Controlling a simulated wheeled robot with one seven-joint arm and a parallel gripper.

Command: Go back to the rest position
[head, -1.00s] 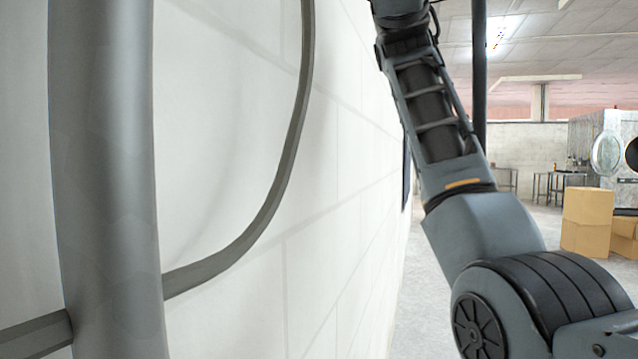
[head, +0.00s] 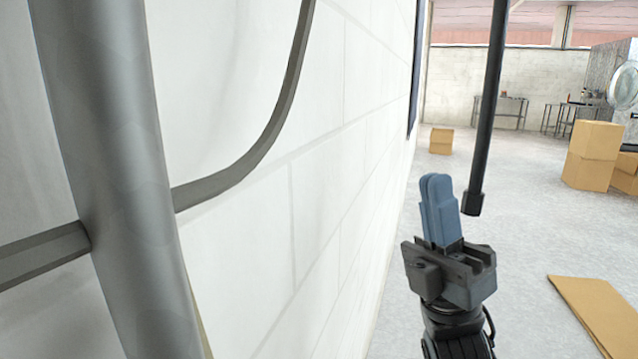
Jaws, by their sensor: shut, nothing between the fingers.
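My gripper (head: 438,182) stands in the lower right of the middle in the head view, pointing up. Its two blue fingers are pressed together with nothing between them. It is clear of the white wall to its left and of the floor behind it. A short length of my dark wrist shows below it; the rest of the arm is out of the picture.
A thick grey post (head: 110,170) with a curved grey bar (head: 268,130) stands close at the left, before a white block wall (head: 325,170). A black pole (head: 488,110) hangs just right of my gripper. Cardboard boxes (head: 592,150) and a flat cardboard sheet (head: 598,312) lie right on open floor.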

